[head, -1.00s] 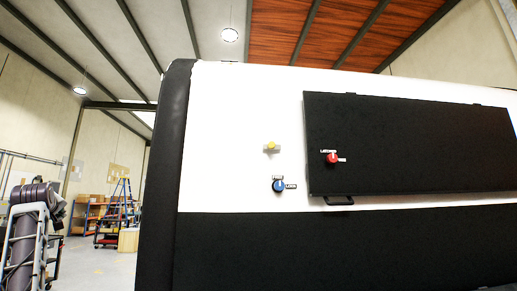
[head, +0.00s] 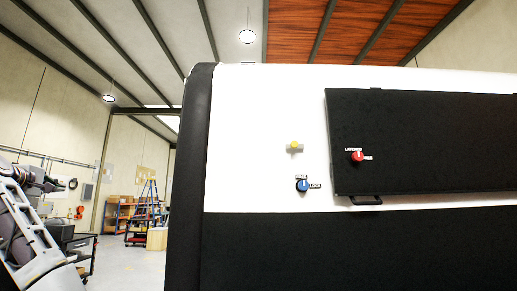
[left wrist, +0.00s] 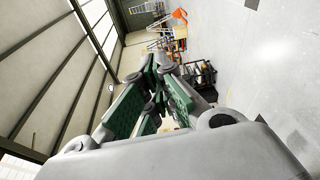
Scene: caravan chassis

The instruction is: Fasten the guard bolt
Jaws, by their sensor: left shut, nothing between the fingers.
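A red knob (head: 357,156) sits on the black panel (head: 440,120) on the white caravan wall. A label above it seems to read "LATCHED", and a smaller label is at its right. A blue knob (head: 303,186) with two small labels sits left of the panel, and a small yellow part (head: 294,147) is above it. I cannot tell which of these is the guard bolt. My left gripper (head: 58,185) is at the far left in the head view, well away from the wall. In the left wrist view its green-padded fingers (left wrist: 155,105) are shut and empty. My right gripper is not in view.
A dark handle (head: 366,201) juts from under the panel. A dark rounded corner post (head: 194,170) edges the caravan. Behind are a dark cart (head: 80,250), a blue stepladder (head: 149,195) and shelves (head: 118,215). Open floor (head: 140,268) lies left of the caravan.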

